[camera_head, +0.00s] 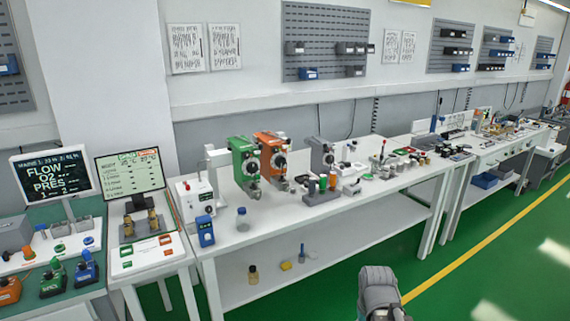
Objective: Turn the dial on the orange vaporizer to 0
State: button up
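The orange vaporizer (267,146) stands upright on the long white bench, left of the middle of the view. A grey part of my arm rises at the bottom edge, far in front of the bench and well apart from the vaporizers. My gripper's fingers do not show.
A grey unit (318,154) stands right of the orange vaporizer. A blue device (205,231) and a small bottle (242,220) stand near the bench's front edge (290,224). Two screens (130,174) are at the left. Green floor (470,262) in front is clear.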

aim_at(280, 162)
jog(key=u, duration=0.1)
jog(key=i, duration=0.95)
jog(key=z, duration=0.05)
